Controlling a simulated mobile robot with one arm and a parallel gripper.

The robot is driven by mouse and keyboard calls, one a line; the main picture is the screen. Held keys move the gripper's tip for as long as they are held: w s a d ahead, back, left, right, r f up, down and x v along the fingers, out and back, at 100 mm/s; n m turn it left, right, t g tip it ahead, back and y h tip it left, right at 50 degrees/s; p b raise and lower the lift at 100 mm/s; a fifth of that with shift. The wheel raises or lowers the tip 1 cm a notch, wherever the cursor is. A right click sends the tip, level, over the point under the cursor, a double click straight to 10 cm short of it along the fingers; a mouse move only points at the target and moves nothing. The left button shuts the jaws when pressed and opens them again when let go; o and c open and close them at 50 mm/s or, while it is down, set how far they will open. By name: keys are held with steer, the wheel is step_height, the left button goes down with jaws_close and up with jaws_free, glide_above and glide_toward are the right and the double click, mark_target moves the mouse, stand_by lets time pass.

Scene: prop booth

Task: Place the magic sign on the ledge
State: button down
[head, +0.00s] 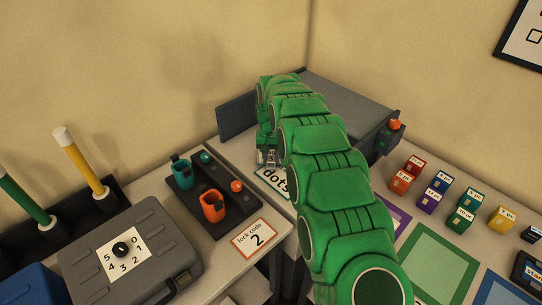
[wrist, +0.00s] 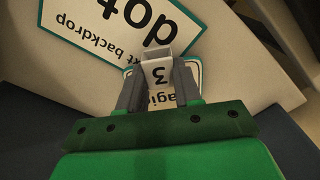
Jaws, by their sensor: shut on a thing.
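My gripper (head: 267,158) is low over the table near the corner, partly hidden by my green arm in the head view. In the wrist view its fingers (wrist: 158,78) are shut on a white tab of the magic sign (wrist: 161,77). That sign is small and white with a green border, and reads "magic" and "3" upside down; the fingers cover part of it. I cannot tell which surface is the ledge.
A grey box (head: 350,98) and a dark panel (head: 237,117) stand at the back. A dark tray (head: 217,186) with teal and orange cups is left of the gripper. A lock code card (head: 254,238) and grey case (head: 150,235) are nearer. Small coloured blocks (head: 441,181) stand right.

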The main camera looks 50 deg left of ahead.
mark_target(271, 158)
steer(key=shift+f, duration=0.35)
steer(key=c, duration=0.7)
jaws_free()
steer(key=shift+r, duration=3.85)
